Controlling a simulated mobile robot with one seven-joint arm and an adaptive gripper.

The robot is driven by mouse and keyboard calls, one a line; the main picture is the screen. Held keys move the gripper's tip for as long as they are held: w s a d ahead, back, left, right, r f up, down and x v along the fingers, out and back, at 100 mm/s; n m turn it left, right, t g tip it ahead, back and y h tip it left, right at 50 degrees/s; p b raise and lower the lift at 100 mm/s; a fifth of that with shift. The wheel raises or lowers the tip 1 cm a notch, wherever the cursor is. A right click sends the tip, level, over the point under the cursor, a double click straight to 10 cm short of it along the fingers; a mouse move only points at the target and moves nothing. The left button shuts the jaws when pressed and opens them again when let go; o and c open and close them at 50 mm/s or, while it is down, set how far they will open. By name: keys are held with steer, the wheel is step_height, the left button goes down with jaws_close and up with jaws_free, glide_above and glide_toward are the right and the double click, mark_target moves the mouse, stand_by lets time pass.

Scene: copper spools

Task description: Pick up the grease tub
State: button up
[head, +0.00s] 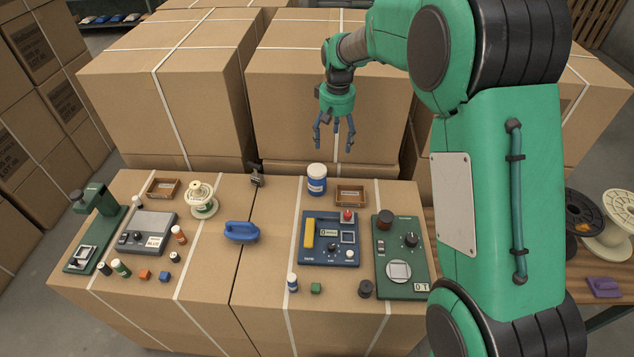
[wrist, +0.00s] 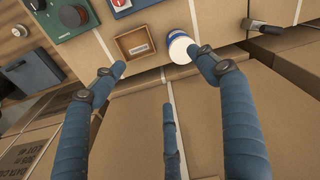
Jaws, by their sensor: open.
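The grease tub (head: 317,186) looks like the blue tub with a white lid and pale label, standing upright at the back edge of the carton top. In the wrist view the tub (wrist: 178,50) is near the right finger's tip, which covers part of it. My gripper (head: 333,147) is open and empty. In the head view it hangs above and behind the tub, fingers pointing down, apart from it. The wrist view shows its three blue fingers (wrist: 162,60) spread wide.
A small brown tray (head: 350,195) is just right of the tub. A blue device (head: 314,258) and a green device (head: 392,286) lie in front. A dark clamp-like tool (head: 257,175) is to the left. Tall cartons (head: 290,110) stand behind. The carton top left of the blue device is fairly clear.

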glide_above(318, 169)
steer(key=shift+n+g, duration=0.4)
step_height(318, 169, down, 11)
steer(key=shift+a+r, duration=0.1)
steer(key=shift+f+b, duration=0.8)
steer(key=shift+f, duration=3.5)
steer(key=shift+a+f+b, duration=0.1)
steer(key=shift+f+b, duration=0.8)
steer(key=shift+f, duration=1.7)
steer(key=shift+c, duration=0.5)
